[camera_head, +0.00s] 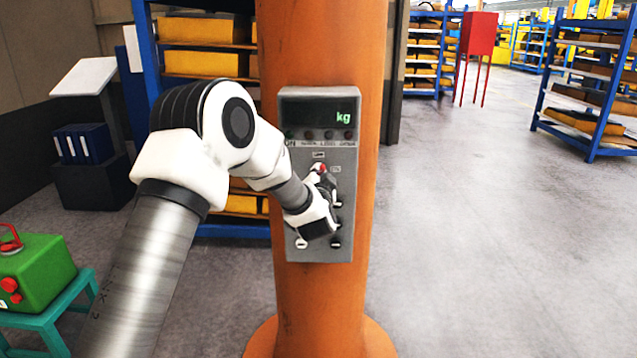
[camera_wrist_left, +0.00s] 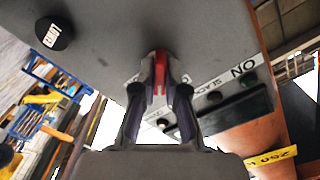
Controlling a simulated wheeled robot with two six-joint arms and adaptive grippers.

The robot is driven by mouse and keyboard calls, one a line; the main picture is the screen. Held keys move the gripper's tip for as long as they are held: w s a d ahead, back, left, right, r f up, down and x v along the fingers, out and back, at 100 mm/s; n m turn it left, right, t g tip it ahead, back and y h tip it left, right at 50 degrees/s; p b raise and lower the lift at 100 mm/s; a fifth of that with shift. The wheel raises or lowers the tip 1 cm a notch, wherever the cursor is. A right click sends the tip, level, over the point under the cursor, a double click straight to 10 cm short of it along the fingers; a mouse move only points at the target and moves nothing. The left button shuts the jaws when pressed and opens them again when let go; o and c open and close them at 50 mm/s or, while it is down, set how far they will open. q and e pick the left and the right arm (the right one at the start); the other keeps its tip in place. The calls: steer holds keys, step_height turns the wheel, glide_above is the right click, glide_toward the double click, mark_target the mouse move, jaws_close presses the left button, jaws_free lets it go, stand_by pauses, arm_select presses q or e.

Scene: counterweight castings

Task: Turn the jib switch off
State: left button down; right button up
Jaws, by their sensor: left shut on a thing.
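A grey control panel (camera_head: 300,205) is fixed to the orange column, with a lit "kg" display at its top. A red switch lever (camera_head: 321,168) stands out from the upper middle of the panel. My left gripper (camera_head: 322,180) is at the panel, shut on this lever. In the left wrist view the red lever (camera_wrist_left: 160,66) sits between the two fingertips of my left gripper (camera_wrist_left: 160,76). The small label above the lever is too small to read, and the gripper partly hides the lever and the switches below it. My right gripper is not in view.
Several dark lamps and a green "ON" lamp (camera_head: 290,134) lie under the display. More switches, such as a low left one (camera_head: 301,243), are close to my wrist. A green box (camera_head: 35,272) stands on a teal stool at left.

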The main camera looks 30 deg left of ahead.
arm_select(q)
steer(key=shift+f+n+b, duration=0.1)
steer(key=shift+n+b, duration=2.85)
steer(key=shift+n, duration=1.25)
steer(key=c, duration=1.2)
jaws_free()
steer(key=v, duration=1.2)
steer(key=shift+w, duration=0.1)
